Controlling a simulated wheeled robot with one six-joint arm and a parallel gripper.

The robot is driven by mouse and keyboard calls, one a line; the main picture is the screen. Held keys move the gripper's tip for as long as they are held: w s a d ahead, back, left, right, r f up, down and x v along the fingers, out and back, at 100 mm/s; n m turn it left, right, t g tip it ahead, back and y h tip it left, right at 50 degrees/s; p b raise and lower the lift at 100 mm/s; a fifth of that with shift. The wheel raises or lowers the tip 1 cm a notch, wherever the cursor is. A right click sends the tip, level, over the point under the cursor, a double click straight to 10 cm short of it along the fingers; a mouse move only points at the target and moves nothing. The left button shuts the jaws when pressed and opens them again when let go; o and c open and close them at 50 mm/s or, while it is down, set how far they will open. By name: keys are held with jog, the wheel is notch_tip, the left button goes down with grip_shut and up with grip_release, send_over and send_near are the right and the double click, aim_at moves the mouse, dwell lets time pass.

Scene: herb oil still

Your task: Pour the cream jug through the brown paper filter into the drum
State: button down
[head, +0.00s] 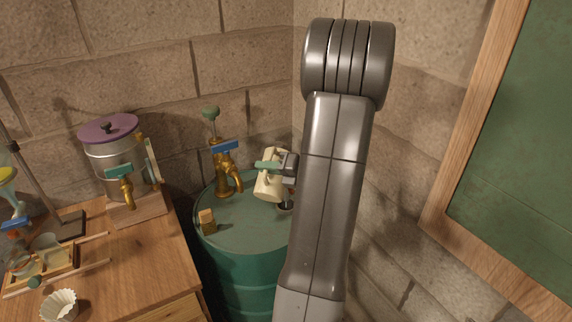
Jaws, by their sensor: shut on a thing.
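The cream jug (268,186) is held above the top of the drum, in the middle of the head view, and looks tilted. My gripper (274,166) is shut on it from the right, and its fingers cover part of the jug. The teal drum (240,274) stands on the floor right of the table, with a brass tap on its top. A small dark round thing (286,205) shows on the drum top below the jug, partly hidden by my arm. A pale fluted paper filter (60,306) sits on the table at the lower left. I cannot make out a brown filter.
A small tan block (207,221) rests on the drum's left edge. A brass tap (226,178) with a blue handle rises close left of the jug. A steel pot (112,160) with a purple lid and glassware stand on the wooden table (130,270). Stone walls close in behind.

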aim_at(271, 151)
jog(key=shift+w+d+r+m+g+p, duration=0.15)
jog(key=shift+w+r+m+p, duration=0.6)
jog(key=shift+p, duration=1.6)
jog(key=shift+w+d+r+m+g+p, duration=0.15)
jog(key=shift+w+r+m+p, duration=0.5)
jog(key=shift+p, duration=1.7)
jog(key=shift+w+r, duration=0.3)
jog(key=shift+r, duration=0.15)
